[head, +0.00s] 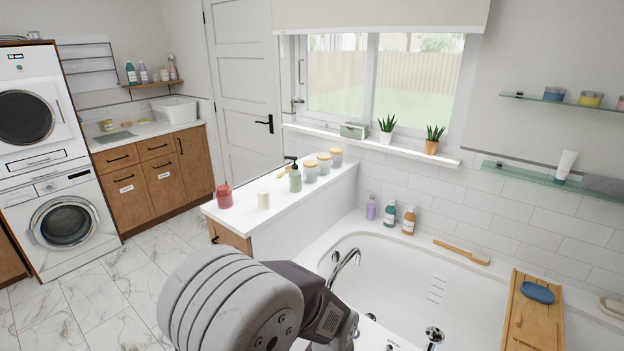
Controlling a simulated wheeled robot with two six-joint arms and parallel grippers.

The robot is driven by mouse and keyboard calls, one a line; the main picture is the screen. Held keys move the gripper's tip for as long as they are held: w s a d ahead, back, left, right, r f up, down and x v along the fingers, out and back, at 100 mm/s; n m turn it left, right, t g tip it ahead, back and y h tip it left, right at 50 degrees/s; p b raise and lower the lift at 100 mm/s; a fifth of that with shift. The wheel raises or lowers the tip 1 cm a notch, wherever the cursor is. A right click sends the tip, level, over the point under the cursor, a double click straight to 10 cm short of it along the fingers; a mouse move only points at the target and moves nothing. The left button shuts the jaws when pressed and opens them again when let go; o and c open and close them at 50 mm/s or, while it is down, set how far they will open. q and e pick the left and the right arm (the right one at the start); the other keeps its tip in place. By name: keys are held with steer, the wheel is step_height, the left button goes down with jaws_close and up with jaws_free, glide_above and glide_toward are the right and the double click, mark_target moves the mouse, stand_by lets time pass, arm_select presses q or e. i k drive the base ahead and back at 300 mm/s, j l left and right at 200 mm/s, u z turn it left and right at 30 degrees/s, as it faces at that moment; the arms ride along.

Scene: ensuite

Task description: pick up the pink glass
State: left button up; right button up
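A pinkish-red glass (224,198) stands upright at the near left end of the white counter (262,222). Something thin and dark shows at its top, too small to make out. Part of one of my arms fills the bottom middle of the view, in front of the counter and the tub. Neither of my grippers shows, so I cannot see whether they are open or shut.
Marble floor (95,290) lies clear at left, before the washer (63,222).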

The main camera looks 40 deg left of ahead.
mark_target(226, 202)
steer(key=u, duration=1.85)
